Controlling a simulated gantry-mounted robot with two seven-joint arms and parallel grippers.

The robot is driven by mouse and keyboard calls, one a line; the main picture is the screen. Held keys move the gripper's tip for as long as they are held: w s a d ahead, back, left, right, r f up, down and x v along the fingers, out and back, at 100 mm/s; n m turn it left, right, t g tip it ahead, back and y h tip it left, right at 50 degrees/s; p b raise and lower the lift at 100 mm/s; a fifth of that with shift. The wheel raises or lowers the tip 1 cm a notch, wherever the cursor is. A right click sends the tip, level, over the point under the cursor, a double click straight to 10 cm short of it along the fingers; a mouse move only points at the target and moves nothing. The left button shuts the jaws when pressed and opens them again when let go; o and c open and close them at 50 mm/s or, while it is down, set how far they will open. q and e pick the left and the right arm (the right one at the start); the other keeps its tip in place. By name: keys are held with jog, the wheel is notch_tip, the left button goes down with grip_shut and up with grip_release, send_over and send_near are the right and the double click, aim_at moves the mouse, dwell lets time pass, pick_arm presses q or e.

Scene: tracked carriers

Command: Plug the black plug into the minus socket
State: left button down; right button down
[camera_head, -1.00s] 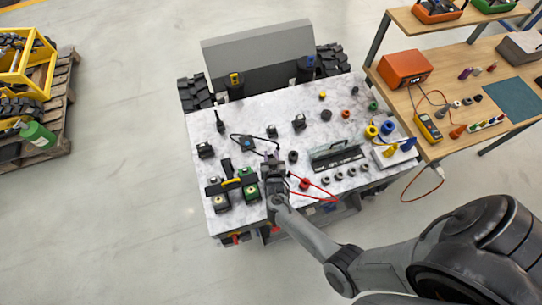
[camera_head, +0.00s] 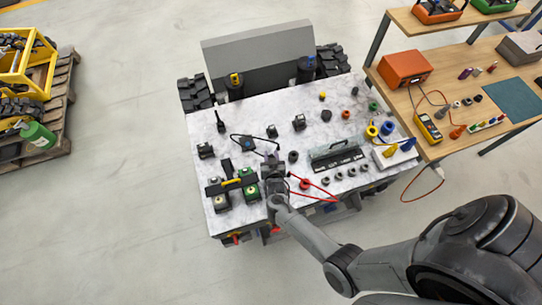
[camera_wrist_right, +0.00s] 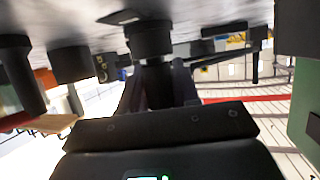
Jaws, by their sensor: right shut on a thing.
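My right gripper (camera_head: 272,168) is over the white marbled table top, just right of the green-cased block (camera_head: 249,188). In the right wrist view its fingers (camera_wrist_right: 158,88) are shut on a black round piece (camera_wrist_right: 150,40), which I take to be the black plug. The piece has a wide end and a narrower neck between the fingers. Its wide end is close to the table surface; I cannot tell whether it touches. The minus socket cannot be picked out; no minus mark is readable. My left gripper is not in view.
A red plug (camera_head: 304,184) with a red cable lies just right of the gripper. A black bar with a yellow part (camera_head: 231,182) lies to the left. Several black round pieces stand close by, one at the right (camera_head: 293,156). A handled rack (camera_head: 338,156) is farther right.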

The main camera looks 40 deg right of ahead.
jog(key=c, duration=1.5)
grip_release()
jog(key=shift+s+d+f, duration=0.1)
jog(key=shift+c, duration=0.2)
grip_shut()
jog(key=shift+f, duration=0.1)
jog(key=shift+o, duration=0.2)
grip_release()
grip_shut()
